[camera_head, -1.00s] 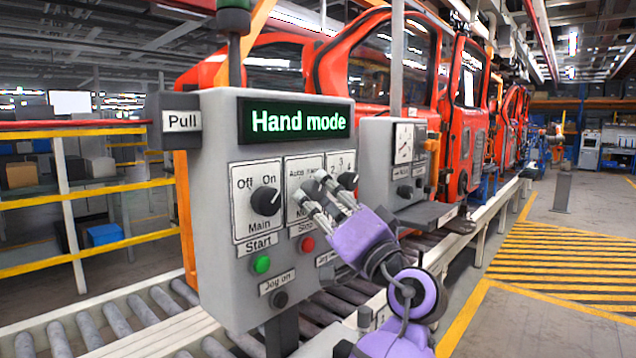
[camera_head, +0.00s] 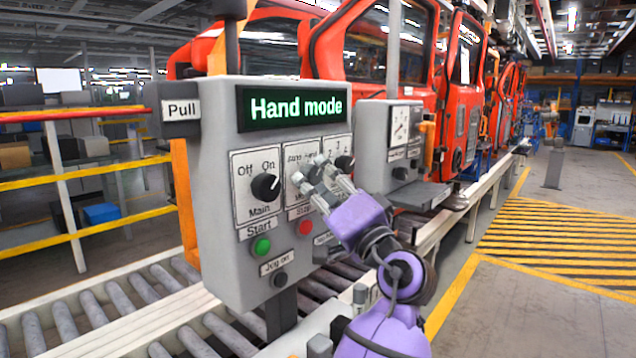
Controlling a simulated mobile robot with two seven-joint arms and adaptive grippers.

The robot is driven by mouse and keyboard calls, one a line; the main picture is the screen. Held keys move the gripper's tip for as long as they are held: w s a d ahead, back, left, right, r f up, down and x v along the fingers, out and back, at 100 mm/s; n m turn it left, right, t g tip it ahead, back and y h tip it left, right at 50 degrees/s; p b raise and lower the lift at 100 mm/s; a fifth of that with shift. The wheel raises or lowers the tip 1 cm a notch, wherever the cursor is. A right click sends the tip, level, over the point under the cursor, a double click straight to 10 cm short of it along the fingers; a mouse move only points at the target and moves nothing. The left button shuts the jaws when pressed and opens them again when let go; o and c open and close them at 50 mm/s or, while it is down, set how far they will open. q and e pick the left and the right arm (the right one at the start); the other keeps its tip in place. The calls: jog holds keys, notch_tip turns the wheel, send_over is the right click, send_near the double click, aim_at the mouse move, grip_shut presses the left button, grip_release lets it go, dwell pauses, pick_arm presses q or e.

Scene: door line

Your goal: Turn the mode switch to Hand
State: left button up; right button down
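The black main switch (camera_head: 265,187) is left of the gripper; another black knob (camera_head: 344,163) is close on its right. Below are a green start button (camera_head: 261,246), a red button (camera_head: 305,227) and a jog knob (camera_head: 279,280). A roller conveyor (camera_head: 120,300) runs below.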

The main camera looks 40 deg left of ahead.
dwell(0.4)
pick_arm(q)
jog(key=v, duration=1.2)
